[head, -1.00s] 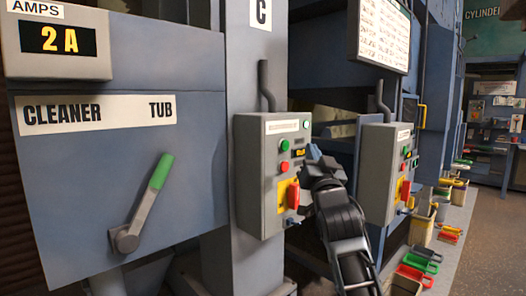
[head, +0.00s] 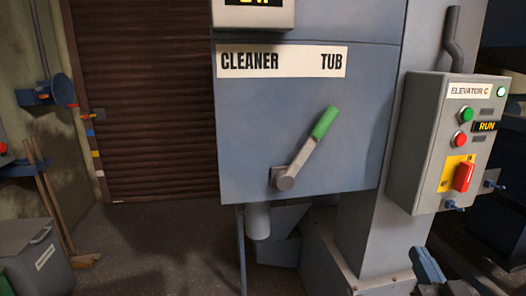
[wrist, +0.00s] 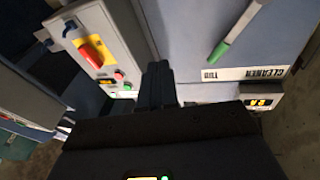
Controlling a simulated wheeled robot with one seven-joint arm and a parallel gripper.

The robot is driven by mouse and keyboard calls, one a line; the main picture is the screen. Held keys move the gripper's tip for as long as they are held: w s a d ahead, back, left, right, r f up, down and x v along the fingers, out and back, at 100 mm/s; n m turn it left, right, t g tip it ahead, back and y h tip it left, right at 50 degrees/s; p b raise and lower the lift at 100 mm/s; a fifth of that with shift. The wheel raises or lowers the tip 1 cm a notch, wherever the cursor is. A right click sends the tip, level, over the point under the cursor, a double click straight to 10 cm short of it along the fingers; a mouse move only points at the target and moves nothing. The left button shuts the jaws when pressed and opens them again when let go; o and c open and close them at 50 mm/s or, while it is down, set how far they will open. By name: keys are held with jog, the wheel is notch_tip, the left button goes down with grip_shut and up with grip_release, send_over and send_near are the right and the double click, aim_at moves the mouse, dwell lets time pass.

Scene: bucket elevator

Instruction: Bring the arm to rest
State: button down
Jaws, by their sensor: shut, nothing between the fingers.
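My gripper (head: 428,266) shows at the lower right of the head view, below the ELEVATOR C control box (head: 424,150) and apart from it. In the wrist view my gripper (wrist: 158,82) is shut and empty, its fingers side by side. The box has a green button (head: 467,115), a red button (head: 460,140), a display (head: 486,127) reading RUN and a red switch handle (head: 464,177) on a yellow plate. In the wrist view this box (wrist: 115,35) is at upper left. Most of my arm is outside the head view.
The blue-grey CLEANER TUB panel (head: 250,130) carries a green-handled lever (head: 318,136) tilted up to the right. A brown shutter (head: 140,110) stands behind at left. A grey bin (head: 38,262) is at lower left. The floor (head: 150,245) before the shutter is clear.

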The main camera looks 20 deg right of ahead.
jog(key=s+a+f+n+y, duration=0.45)
jog(key=s+a+f, duration=0.25)
jog(key=s+a, duration=0.5)
jog(key=s+a+n+g+y, duration=0.2)
jog(key=s+a+y, duration=0.3)
jog(key=s, duration=0.7)
jog(key=shift+s+a+g, duration=0.2)
jog(key=shift+a+g, duration=0.2)
jog(key=shift+a, duration=0.6)
jog(key=shift+n, duration=0.25)
